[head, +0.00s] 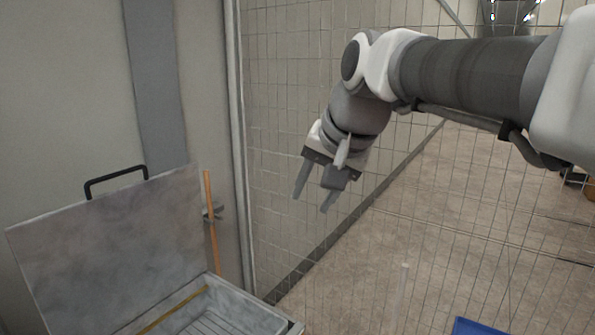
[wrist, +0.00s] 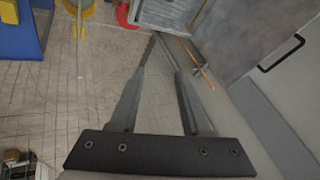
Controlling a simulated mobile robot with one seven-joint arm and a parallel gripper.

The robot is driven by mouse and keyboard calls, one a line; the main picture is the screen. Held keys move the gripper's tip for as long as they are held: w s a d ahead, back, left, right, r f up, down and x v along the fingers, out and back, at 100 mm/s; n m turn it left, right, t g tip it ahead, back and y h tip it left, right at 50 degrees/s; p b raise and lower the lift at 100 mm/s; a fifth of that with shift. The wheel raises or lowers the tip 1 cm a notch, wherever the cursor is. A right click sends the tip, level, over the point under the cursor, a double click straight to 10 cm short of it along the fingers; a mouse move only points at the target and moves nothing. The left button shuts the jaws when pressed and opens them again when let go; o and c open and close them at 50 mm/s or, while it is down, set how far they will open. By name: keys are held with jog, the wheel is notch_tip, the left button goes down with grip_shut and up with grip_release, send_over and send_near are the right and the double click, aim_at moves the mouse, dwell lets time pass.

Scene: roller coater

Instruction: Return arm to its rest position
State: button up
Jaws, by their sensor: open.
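My arm reaches in from the right in the head view, bent at the wrist. My gripper (head: 312,197) hangs at the upper middle of that view, pointing down and to the left. Its two fingers are apart with nothing between them. In the wrist view the gripper (wrist: 168,70) also shows two spread fingers and an empty gap, with floor behind it. It is in the air, apart from everything around it.
A grey box (head: 225,308) with its lid (head: 115,255) raised stands at the lower left, an orange rod (head: 211,220) beside it. A wire mesh fence (head: 290,120) runs behind my arm. A blue object (head: 475,327) is at the bottom right.

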jog(key=s+d+f+n+h+b, duration=0.1)
jog(key=s+d+f, duration=0.4)
jog(key=s+f, duration=0.3)
jog(key=s+d+f+n+h, duration=0.2)
jog(key=s+d+f, duration=0.4)
jog(key=s+f, duration=0.3)
jog(key=shift+s+d+n+b, duration=0.15)
jog(key=shift+s+n+b, duration=0.2)
jog(key=shift+s, duration=0.2)
